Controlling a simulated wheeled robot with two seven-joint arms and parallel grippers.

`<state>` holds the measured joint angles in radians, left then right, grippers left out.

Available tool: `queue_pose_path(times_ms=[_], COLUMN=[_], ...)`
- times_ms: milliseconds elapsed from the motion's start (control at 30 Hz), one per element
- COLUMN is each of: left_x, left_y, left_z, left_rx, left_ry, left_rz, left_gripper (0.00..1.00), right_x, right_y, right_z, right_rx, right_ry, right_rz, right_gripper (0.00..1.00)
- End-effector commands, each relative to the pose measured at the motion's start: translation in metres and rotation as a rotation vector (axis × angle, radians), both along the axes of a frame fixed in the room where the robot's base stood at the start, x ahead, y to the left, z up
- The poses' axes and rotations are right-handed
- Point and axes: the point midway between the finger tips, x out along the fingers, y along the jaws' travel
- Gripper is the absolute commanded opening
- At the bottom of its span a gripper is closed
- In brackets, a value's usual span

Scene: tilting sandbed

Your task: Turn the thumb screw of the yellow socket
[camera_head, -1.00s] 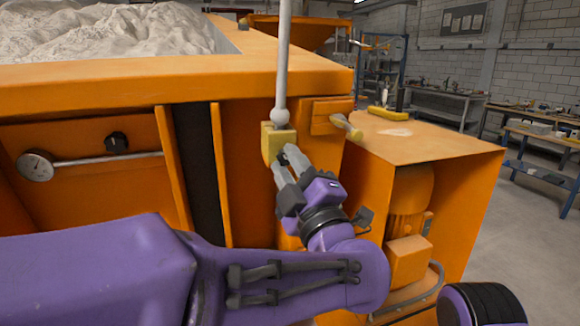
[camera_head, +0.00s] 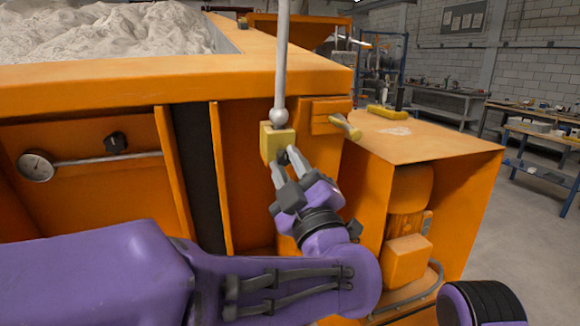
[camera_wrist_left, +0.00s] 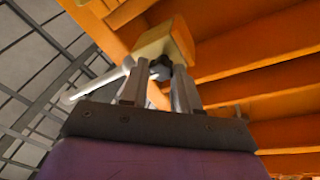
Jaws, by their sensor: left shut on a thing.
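The yellow socket (camera_head: 271,141) is a small block on the orange wall of the sandbed; a grey rod (camera_head: 282,70) with a ball end stands upright at its top. It also shows in the left wrist view (camera_wrist_left: 165,40). The dark thumb screw (camera_wrist_left: 160,68) sits on the socket's underside, between my fingertips. In the head view it is mostly hidden by the fingers. My left gripper (camera_head: 286,160) reaches up from below right and is shut on the thumb screw; its fingers also show in the left wrist view (camera_wrist_left: 159,82). My right gripper is not in view.
A yellow-tipped handle (camera_head: 346,126) juts out right of the socket. An orange cabinet (camera_head: 430,148) with a yellow object (camera_head: 386,112) on top stands at the right.

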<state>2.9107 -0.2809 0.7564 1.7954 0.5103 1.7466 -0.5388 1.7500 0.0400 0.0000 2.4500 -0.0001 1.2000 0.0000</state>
Motion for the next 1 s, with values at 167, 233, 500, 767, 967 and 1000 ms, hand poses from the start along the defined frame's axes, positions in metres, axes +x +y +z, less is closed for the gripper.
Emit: queue_pose_path(times_ms=[167, 233, 500, 767, 967, 1000], left_x=[0.000, 0.000, -0.016, -0.068, -0.089, -0.091], left_y=[0.000, 0.000, -0.006, -0.025, -0.033, -0.033], left_z=[-0.004, -0.003, -0.012, -0.036, -0.043, -0.043], left_rx=[0.000, 0.000, -0.001, -0.002, -0.001, -0.002], left_ry=[0.006, 0.005, 0.001, 0.005, 0.005, 0.005], left_rz=[0.002, 0.001, -0.002, -0.002, 0.002, 0.002], left_gripper=[0.54, 0.54, 0.54, 0.54, 0.54, 0.54], right_x=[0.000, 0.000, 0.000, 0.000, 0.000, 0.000], right_y=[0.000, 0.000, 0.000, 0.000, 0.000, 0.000], right_z=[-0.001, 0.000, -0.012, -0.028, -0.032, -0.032], right_rx=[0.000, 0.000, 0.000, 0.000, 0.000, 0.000], right_ry=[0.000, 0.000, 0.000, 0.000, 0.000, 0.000], right_rz=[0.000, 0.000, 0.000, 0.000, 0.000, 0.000], right_gripper=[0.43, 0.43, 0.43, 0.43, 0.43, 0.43])
